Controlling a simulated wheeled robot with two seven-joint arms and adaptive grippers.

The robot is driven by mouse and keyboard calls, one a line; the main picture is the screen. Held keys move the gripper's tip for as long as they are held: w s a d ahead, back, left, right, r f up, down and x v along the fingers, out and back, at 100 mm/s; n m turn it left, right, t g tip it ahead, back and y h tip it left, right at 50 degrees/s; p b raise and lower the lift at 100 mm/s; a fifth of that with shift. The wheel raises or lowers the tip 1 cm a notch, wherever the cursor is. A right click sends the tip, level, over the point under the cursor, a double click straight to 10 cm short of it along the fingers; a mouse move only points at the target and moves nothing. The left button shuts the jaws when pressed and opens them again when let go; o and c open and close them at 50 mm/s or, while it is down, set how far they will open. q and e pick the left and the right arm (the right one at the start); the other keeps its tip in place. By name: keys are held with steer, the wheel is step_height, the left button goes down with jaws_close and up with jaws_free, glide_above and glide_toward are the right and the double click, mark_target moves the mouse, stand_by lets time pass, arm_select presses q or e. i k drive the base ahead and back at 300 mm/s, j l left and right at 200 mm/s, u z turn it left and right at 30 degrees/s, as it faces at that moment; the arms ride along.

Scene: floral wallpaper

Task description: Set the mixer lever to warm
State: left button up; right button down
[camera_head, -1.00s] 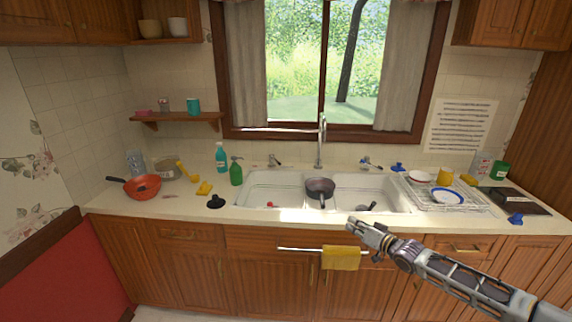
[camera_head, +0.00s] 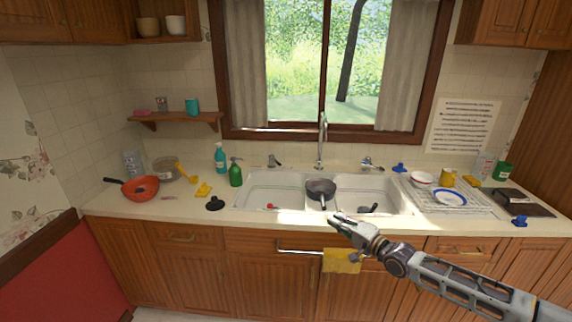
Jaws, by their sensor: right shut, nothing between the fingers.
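A tall chrome faucet (camera_head: 321,140) rises behind the double sink (camera_head: 260,190), under the window. A small chrome lever handle (camera_head: 274,160) stands on the ledge to its left. Another chrome lever handle (camera_head: 371,163) stands to its right. Which of the two is the mixer lever I cannot tell, and any markings are too small to read. My right gripper (camera_head: 338,217) is shut and empty, in front of the sink's front edge and below the dark pan, apart from both handles. My left gripper is not in view.
A dark pan (camera_head: 320,188) sits at the sink divider. A green bottle (camera_head: 236,174) and a teal bottle (camera_head: 220,158) stand left of the sink. A dish rack (camera_head: 475,206) with dishes is at the right. A yellow towel (camera_head: 341,262) hangs below the counter.

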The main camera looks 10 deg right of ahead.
mark_target(271, 156)
steer(key=i, duration=1.9)
